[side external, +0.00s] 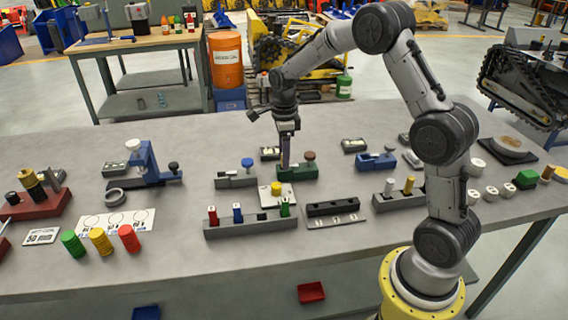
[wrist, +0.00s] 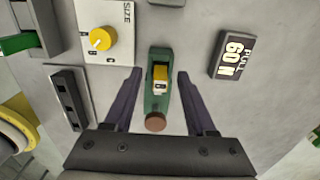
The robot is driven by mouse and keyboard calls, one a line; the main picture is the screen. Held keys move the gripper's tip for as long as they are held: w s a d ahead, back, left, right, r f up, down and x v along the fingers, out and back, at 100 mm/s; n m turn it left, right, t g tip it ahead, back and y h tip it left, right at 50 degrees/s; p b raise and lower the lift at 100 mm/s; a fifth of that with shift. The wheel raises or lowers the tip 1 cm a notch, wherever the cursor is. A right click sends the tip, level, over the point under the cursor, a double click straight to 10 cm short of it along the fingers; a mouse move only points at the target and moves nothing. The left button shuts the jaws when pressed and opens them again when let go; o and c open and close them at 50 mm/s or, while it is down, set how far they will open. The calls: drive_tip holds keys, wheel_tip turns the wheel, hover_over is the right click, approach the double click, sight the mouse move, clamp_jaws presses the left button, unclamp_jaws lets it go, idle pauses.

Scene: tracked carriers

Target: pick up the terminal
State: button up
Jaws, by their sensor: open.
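The terminal seems to be the small yellow block with a pale marked face (wrist: 160,80), seated in a green holder (wrist: 155,103) with a round brown knob (wrist: 155,122) at its near end. In the side view the green holder (side external: 298,174) stands near the middle of the table, its brown knob (side external: 309,155) on the right. My gripper (side external: 285,160) points down over the holder's left part. In the wrist view its two fingers (wrist: 160,74) are open, one each side of the yellow block, with gaps on both sides. Whether the fingertips are level with the block is unclear.
A white plate with a yellow dial (wrist: 100,39) and a dark slotted block (wrist: 69,98) lie left of the fingers. A "60 N" label block (wrist: 232,55) lies right. A grey fixture with a blue knob (side external: 236,180) stands left, a blue fixture (side external: 376,161) right.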

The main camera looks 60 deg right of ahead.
clamp_jaws()
idle(0.5)
